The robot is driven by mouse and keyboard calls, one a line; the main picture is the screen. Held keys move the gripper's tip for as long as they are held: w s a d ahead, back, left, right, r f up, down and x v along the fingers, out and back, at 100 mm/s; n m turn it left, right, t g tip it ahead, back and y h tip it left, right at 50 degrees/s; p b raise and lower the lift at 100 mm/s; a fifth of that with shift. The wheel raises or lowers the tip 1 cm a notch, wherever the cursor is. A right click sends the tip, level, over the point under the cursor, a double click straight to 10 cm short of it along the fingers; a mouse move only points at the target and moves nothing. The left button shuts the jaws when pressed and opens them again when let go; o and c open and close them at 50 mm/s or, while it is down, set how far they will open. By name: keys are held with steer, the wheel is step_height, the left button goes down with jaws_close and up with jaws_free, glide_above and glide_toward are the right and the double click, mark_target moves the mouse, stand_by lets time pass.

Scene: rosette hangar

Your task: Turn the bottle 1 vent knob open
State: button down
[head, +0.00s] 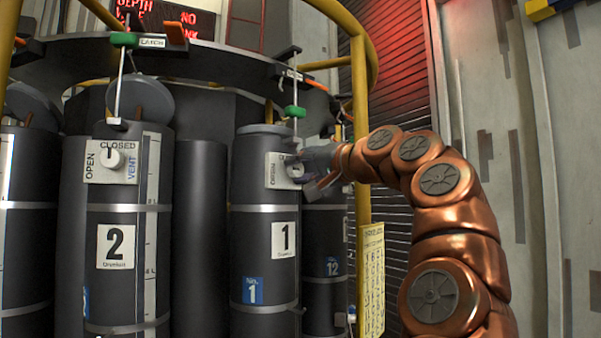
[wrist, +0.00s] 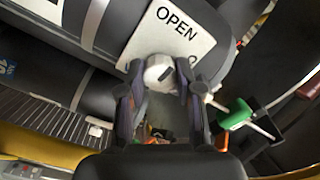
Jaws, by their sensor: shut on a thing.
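Bottle 1 (head: 264,212) is a dark upright cylinder with pale bands and a white "1" label. Its vent knob (head: 294,170) is on a white plate near the top, partly covered by my gripper (head: 318,171) in the head view. In the wrist view my gripper (wrist: 160,76) has its two dark fingers on either side of the pale round knob (wrist: 159,71), shut on it. The plate (wrist: 172,35) shows the word OPEN in the wrist view; its other lettering is mostly hidden. A short dark mark shows on the knob face.
Bottle 2 (head: 112,245) stands to the left with its own vent knob (head: 112,159). A green-handled latch (head: 295,112) hangs above bottle 1. A yellow frame post (head: 361,130) stands behind my gripper, with a paper list (head: 371,280) lower down.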

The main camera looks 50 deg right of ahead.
stand_by(0.5)
steer(key=c, duration=0.8)
jaws_free()
steer(key=shift+o, duration=0.2)
steer(key=shift+s, duration=0.1)
steer(key=s, duration=1.2)
steer(key=shift+a, duration=0.45)
steer(key=shift+w, duration=0.1)
